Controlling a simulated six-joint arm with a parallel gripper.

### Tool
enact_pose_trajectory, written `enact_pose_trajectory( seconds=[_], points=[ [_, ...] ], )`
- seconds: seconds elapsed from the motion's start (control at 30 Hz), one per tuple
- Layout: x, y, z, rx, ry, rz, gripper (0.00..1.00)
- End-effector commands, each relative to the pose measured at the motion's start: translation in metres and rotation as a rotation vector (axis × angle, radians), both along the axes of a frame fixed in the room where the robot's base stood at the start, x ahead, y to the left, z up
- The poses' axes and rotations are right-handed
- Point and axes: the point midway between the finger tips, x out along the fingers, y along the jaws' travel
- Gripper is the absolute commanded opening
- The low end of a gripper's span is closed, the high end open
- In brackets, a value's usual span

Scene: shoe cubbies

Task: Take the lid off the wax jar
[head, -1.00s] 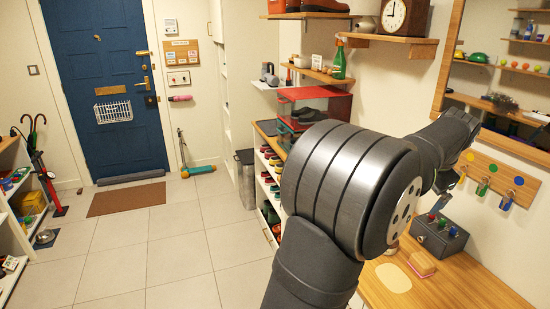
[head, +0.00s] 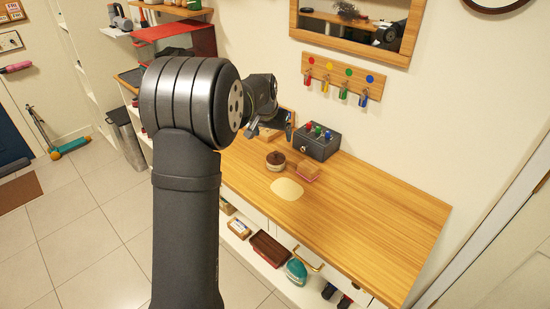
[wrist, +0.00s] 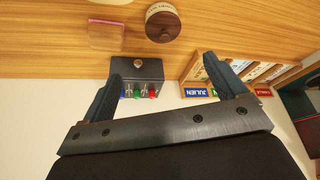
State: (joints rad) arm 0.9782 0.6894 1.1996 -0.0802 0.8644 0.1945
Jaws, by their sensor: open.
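The wax jar (head: 275,161) stands on the wooden bench top, a small round jar with a dark brown lid (head: 275,157) on it. In the wrist view the jar (wrist: 161,8) is at the top edge, with lettering on its pale side and its brown lid (wrist: 163,29) below. My gripper (head: 270,125) is above the back of the bench, behind the jar and apart from it. In the wrist view my gripper (wrist: 162,68) has its two fingers wide apart, with nothing held between them.
A pinkish-tan block (head: 307,171) and a dark grey box (head: 318,141) with coloured knobs stand right of the jar. A pale oval mat (head: 287,189) lies in front. Key hooks (head: 341,80) hang on the wall. The bench's right part is clear.

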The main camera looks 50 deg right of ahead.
Motion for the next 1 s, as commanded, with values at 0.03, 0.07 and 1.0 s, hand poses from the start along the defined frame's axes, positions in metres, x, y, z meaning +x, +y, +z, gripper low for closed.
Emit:
enact_pose_trajectory(
  seconds=[0.03, 0.07, 1.0],
  points=[
    [0.002, -0.004, -0.013, 0.004, 0.003, -0.001, 0.89],
    [0.003, -0.006, -0.019, 0.004, 0.001, -0.001, 0.89],
    [0.029, -0.045, -0.129, 0.003, -0.001, -0.001, 0.89]
  ],
)
